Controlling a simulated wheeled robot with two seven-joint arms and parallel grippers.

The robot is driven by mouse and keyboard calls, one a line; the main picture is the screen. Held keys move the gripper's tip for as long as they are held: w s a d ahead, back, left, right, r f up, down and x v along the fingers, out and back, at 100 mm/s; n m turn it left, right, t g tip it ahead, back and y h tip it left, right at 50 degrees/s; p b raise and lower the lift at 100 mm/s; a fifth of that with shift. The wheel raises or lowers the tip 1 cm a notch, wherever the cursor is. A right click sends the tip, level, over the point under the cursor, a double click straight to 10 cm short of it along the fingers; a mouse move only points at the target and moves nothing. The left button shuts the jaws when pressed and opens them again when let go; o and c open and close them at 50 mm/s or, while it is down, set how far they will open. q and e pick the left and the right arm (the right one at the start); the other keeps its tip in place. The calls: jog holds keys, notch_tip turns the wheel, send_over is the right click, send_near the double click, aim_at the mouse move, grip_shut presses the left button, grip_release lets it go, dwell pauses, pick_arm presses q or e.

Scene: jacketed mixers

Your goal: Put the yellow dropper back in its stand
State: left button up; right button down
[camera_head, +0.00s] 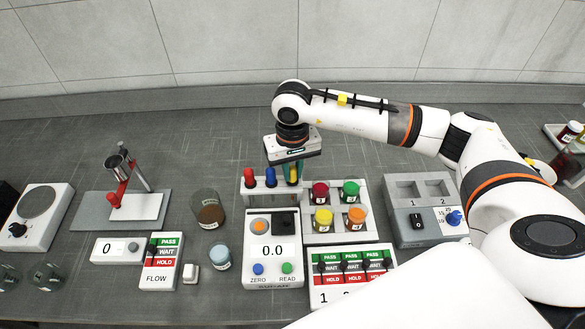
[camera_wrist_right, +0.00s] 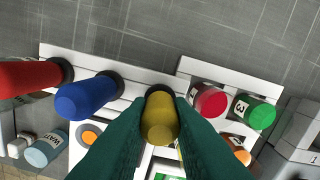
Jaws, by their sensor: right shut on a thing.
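The yellow dropper (camera_head: 293,174) is upright between the fingers of my right gripper (camera_head: 293,168), at the right end of the white dropper stand (camera_head: 257,195). In the right wrist view, the green fingers (camera_wrist_right: 160,130) close on both sides of the yellow bulb (camera_wrist_right: 159,125). Its dark collar lies over the stand's rail (camera_wrist_right: 130,90); I cannot tell whether it is fully seated. The red dropper (camera_head: 249,178) and blue dropper (camera_head: 270,177) stand to its left in the stand. My left gripper is not in view.
A meter reading 0.0 (camera_head: 272,250) sits in front of the stand. A white rack (camera_head: 337,238) with red, green, yellow and orange-capped jars is close on the right. A brown jar (camera_head: 208,210) stands left. The table behind is clear.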

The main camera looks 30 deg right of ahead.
jog(key=c, duration=1.2)
grip_release()
jog(key=shift+o, duration=0.3)
jog(key=o, duration=0.4)
jog(key=shift+r+p, duration=1.35)
jog(key=shift+r, duration=1.65)
jog(key=shift+f, duration=0.1)
